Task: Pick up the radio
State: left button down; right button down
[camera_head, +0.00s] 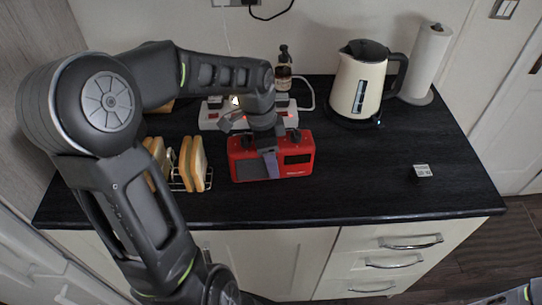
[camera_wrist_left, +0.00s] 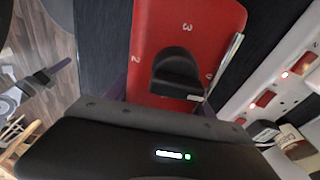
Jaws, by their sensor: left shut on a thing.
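The radio (camera_head: 298,168) is a red box with black knobs and a dark display window, at the middle of the black worktop. My left gripper (camera_head: 268,152) reaches down over it from above and is shut on it, with one purple-grey finger against its front face. The far finger is hidden. In the left wrist view, the red top of the radio (camera_wrist_left: 190,30) with its black knob fills the space between the fingers. I cannot tell whether the radio is clear of the worktop. My right gripper does not show clearly.
A toast rack with bread slices (camera_head: 196,165) stands close left of the radio. A white socket strip (camera_head: 210,118) and a dark bottle (camera_head: 284,70) are behind it. A cream kettle (camera_head: 358,88) and paper roll (camera_head: 427,60) stand back right. A small label block (camera_head: 422,171) lies right; the worktop (camera_head: 370,165) between is clear.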

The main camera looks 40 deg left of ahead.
pick_arm(q)
notch_tip(320, 180, up, 10)
jog(key=shift+b, duration=0.55)
jog(key=shift+w, duration=0.1)
dwell(0.3)
